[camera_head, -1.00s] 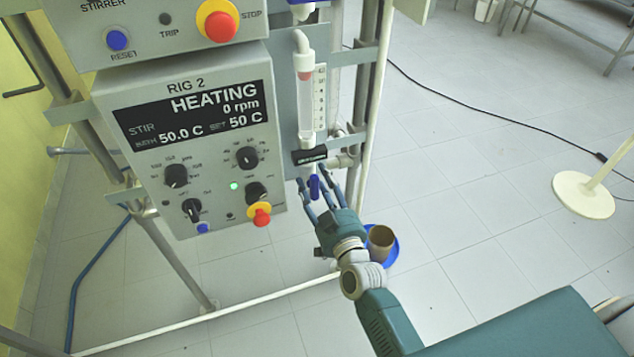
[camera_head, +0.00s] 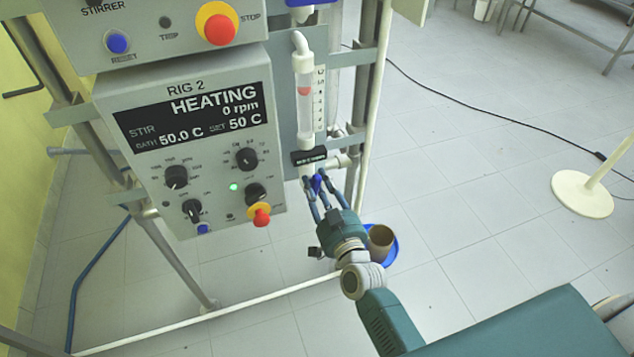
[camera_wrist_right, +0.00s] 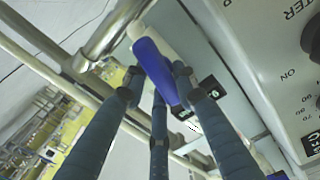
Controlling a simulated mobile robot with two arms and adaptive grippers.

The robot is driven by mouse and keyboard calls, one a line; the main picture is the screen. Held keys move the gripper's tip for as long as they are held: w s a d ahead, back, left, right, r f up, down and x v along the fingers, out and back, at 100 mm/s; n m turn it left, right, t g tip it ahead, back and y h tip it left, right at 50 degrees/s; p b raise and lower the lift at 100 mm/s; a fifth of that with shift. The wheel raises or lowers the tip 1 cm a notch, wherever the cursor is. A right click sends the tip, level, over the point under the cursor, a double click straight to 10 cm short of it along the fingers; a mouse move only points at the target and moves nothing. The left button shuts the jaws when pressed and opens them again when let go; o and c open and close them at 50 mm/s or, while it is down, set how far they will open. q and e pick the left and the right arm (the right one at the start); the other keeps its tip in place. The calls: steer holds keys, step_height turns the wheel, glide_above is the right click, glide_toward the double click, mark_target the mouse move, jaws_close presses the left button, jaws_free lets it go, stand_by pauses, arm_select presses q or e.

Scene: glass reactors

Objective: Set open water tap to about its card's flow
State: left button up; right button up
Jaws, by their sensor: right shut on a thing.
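The water tap's blue handle (camera_head: 317,182) sits below a clear upright flow tube (camera_head: 305,110) on the right of the rig. My right gripper (camera_head: 317,188) has its fingers shut around this handle. In the right wrist view the blue handle (camera_wrist_right: 154,68) lies between the fingers (camera_wrist_right: 157,90). A reddish float (camera_head: 304,91) is in the upper part of the tube, beside a white scale (camera_head: 319,98) too small to read. A small black card (camera_head: 310,157) with light lettering, not readable, sits just above the tap. My left gripper is not in view.
The RIG 2 control box (camera_head: 190,150) with knobs stands close left of the gripper and reads HEATING, 0 rpm, 50.0 C.

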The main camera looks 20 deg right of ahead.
steer(key=shift+d+f+m, duration=0.1)
steer(key=shift+m, duration=1.4)
steer(key=o, duration=1.2)
steer(key=shift+c, duration=0.2)
steer(key=s, duration=1.2)
steer(key=shift+d, duration=0.2)
